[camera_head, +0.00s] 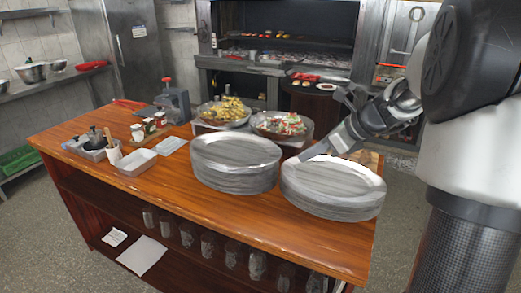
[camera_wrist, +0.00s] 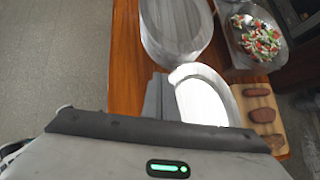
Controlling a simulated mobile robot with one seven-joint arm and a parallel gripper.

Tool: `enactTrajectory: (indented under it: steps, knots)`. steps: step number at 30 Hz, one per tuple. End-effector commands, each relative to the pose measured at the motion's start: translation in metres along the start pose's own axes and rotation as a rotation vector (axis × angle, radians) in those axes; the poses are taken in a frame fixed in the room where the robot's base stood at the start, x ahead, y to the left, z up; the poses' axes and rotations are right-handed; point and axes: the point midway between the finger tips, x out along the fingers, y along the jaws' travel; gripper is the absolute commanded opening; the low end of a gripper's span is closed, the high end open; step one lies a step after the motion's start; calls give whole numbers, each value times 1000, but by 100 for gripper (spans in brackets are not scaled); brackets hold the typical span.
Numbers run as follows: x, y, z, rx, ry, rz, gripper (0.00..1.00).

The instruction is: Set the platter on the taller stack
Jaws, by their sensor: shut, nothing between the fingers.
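Two stacks of grey oval platters stand side by side on the wooden counter. The left stack (camera_head: 235,165) looks somewhat taller than the right stack (camera_head: 333,188). The wrist view shows the left stack (camera_wrist: 175,30) at the top and the right stack (camera_wrist: 205,98), partly hidden by my gripper, just below it. My gripper (camera_head: 306,156) is shut and empty, pointing down at the far left rim of the right stack's top platter. In the wrist view its dark fingers (camera_wrist: 157,98) are beside that rim; I cannot tell whether they touch it.
A bowl of fries (camera_head: 225,111) and a salad bowl (camera_head: 280,125) stand behind the stacks. A board with meat pieces (camera_wrist: 262,115) lies beside the right stack. White trays (camera_head: 137,161) and small jars are at the counter's left. Bare wood (camera_head: 260,222) runs along the front.

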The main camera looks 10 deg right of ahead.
Motion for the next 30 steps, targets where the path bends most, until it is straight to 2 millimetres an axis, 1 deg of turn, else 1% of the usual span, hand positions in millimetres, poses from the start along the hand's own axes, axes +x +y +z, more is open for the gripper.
enactTrajectory:
  steps: [1,5,8,15,19,21,24,30]
  knots:
    - [2,-4,-3,28,-5,-3,0]
    - [13,-6,-4,43,-9,-1,0]
    - [29,-4,-3,40,-9,1,0]
    - [81,-4,-4,38,-7,2,0]
    - [107,-5,-3,37,-7,0,0]
    - [112,-5,9,34,-8,0,0]
    - [121,-6,18,34,-7,-1,0]
    - [130,-6,26,36,-7,-2,0]
